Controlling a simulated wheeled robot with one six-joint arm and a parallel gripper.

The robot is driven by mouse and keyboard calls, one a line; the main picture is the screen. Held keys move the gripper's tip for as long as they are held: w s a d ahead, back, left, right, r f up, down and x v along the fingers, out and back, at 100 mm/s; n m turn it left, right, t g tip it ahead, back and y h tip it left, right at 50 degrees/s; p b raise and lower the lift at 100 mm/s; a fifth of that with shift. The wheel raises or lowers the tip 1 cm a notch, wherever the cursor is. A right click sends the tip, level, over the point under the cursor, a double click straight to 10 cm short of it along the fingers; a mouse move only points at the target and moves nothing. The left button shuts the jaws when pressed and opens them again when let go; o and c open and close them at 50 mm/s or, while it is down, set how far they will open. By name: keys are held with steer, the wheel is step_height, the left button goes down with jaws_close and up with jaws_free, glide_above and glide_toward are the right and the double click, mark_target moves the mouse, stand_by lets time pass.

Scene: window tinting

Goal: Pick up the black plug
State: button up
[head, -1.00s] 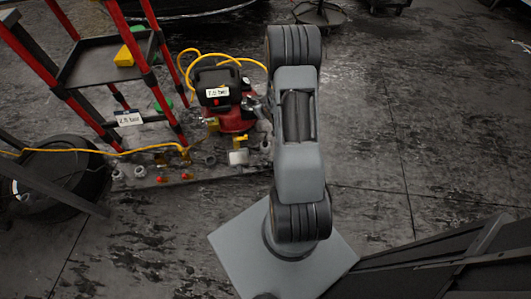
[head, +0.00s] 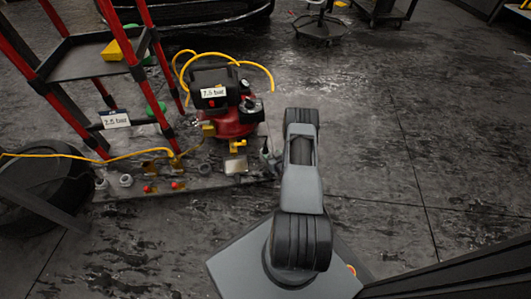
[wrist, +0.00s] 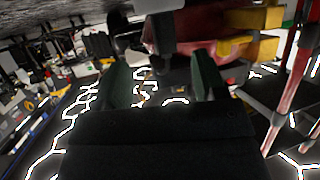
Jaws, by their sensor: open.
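I cannot pick out the black plug with certainty. In the wrist view, a dark rounded part (wrist: 160,28) hangs beside a red body, beyond my fingers; I cannot tell if it is the plug. My gripper (wrist: 163,75) shows two dark green fingers spread apart, with nothing held between them. In the head view my gripper (head: 268,157) is small and partly hidden by my arm, just right of the low platform with the red machine (head: 232,122).
The low platform (head: 208,183) carries small fittings, red-tipped parts and a yellow hose (head: 100,156). A red-legged stand (head: 93,58) with a shelf rises at left. A dark tyre (head: 40,190) lies beside it.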

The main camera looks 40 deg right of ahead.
mark_target(267, 149)
steer(key=shift+b+x, duration=0.3)
steer(key=shift+x, duration=0.8)
steer(key=b+x, duration=0.1)
steer(key=x, duration=0.1)
steer(key=b+x, duration=0.1)
steer(key=shift+w+a+f+b, duration=0.15)
steer(key=shift+w+f+b, duration=0.1)
steer(key=shift+w+b, duration=0.15)
steer(key=shift+w+f, duration=0.15)
steer(key=shift+w, duration=0.55)
steer(key=shift+c, duration=0.4)
steer(key=c, duration=1)
steer(key=shift+o, duration=0.2)
steer(key=shift+r, duration=0.2)
